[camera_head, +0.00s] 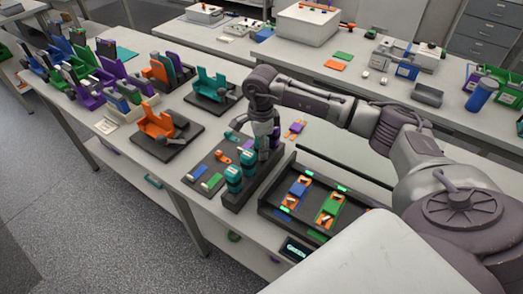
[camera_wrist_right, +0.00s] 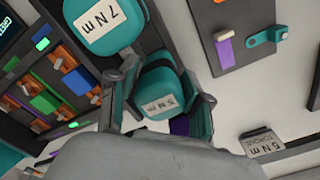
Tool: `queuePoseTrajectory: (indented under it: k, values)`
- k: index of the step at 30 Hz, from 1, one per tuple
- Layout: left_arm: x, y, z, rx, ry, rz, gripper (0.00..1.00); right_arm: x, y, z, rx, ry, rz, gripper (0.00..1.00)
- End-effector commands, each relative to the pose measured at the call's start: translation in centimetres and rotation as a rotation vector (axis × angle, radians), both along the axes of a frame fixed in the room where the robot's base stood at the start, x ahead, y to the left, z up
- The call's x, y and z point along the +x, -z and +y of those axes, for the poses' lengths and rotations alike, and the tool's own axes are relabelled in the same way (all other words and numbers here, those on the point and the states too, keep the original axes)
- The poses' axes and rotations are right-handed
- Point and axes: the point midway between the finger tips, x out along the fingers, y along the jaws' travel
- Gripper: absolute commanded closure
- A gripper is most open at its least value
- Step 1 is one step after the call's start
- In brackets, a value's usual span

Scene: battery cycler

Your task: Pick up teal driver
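Several drivers with teal caps stand upright in a dark rack (camera_head: 232,200) in the head view. The nearer ones, a front teal driver (camera_head: 233,178) and a second teal driver (camera_head: 249,161), stand clear of the gripper. My right gripper (camera_head: 265,140) points down over the far end of the rack. In the right wrist view its fingers (camera_wrist_right: 162,90) lie on either side of a teal driver marked 5 Nm (camera_wrist_right: 165,88); whether they press on it I cannot tell. The teal driver marked 7 Nm (camera_wrist_right: 105,22) stands beside it. Something purple (camera_wrist_right: 180,125) shows behind. My left gripper is not in view.
A dark tray (camera_head: 275,215) with orange, blue and green parts lies right of the rack. A dark mat (camera_head: 200,172) with small parts lies left. Teal and orange fixtures (camera_head: 212,85) (camera_head: 160,123) stand farther back. A 6 Nm label (camera_wrist_right: 262,144) shows near the gripper.

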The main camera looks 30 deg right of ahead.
Motion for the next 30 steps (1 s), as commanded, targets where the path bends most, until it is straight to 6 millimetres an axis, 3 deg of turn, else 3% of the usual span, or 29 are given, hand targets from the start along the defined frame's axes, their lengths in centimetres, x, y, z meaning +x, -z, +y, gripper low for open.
queuePoseTrajectory:
  k: [1, 8, 20, 30]
  values:
    - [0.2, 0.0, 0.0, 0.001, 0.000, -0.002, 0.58, 0.0, 0.0, 0.0, 0.000, 0.000, 0.000, 0.64]
    - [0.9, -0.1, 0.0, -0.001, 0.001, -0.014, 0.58, 0.0, 0.0, 0.0, 0.000, 0.000, 0.000, 1.00]
    - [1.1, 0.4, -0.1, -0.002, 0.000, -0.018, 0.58, 0.1, -0.9, 0.0, -0.001, 0.000, -0.004, 1.00]
    - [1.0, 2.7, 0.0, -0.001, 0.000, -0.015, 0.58, 0.1, -7.4, 0.0, 0.000, 0.000, -0.008, 1.00]
